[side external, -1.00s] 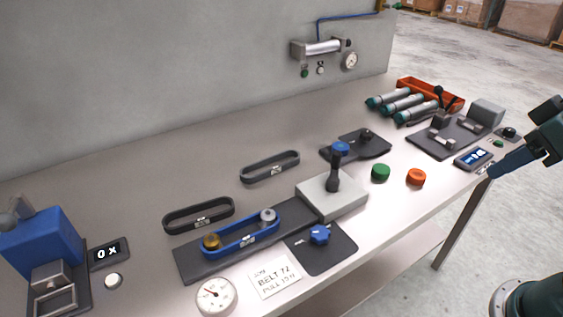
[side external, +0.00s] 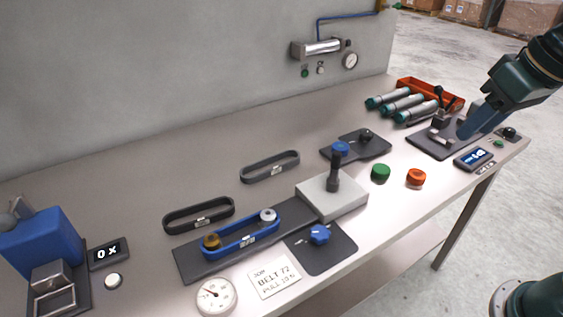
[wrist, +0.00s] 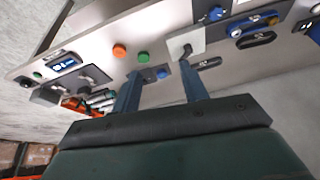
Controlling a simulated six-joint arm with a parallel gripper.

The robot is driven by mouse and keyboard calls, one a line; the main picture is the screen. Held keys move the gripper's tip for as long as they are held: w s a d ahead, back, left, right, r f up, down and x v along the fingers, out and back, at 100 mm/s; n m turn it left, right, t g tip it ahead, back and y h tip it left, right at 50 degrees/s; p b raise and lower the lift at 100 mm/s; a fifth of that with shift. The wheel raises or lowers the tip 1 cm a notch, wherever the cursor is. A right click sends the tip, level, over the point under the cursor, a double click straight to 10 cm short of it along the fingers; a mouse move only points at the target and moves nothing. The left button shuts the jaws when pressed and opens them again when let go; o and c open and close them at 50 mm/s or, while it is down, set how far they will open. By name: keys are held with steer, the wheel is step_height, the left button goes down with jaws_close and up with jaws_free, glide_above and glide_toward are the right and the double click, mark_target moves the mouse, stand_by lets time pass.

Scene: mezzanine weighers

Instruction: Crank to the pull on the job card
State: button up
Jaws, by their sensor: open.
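The job card (side external: 274,277) lies at the front edge; it reads BELT 72 and a PULL line whose figure is too small to read surely. A blue belt (side external: 240,238) runs around a gold pulley (side external: 211,241) and a silver pulley (side external: 267,215) on a dark rail. A grey block (side external: 345,203) with an upright dark handle (side external: 334,175) stands at the rail's right end. A blue knob (side external: 318,235) sits on a dark plate beside it. A round dial (side external: 216,296) is left of the card. My gripper (side external: 474,127) is open and empty, above the bench's right end; its fingers show in the wrist view (wrist: 160,88).
Two dark belts (side external: 270,167) lie behind the rail. Green (side external: 380,173) and orange (side external: 416,177) buttons and a second plate with a blue knob (side external: 341,148) lie between gripper and block. Rollers (side external: 400,105) and an orange tray (side external: 420,86) are at the back right. A blue machine (side external: 42,240) stands left.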

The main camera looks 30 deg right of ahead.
steer(key=w+r+m+g, duration=0.1)
steer(key=w, duration=0.6)
steer(key=m+g, duration=0.3)
steer(key=m, duration=0.1)
glide_above(337, 152)
step_height(337, 152, down, 8)
steer(key=shift+f, duration=0.15)
steer(key=shift+f, duration=0.1)
steer(key=shift+f, duration=6.8)
jaws_close()
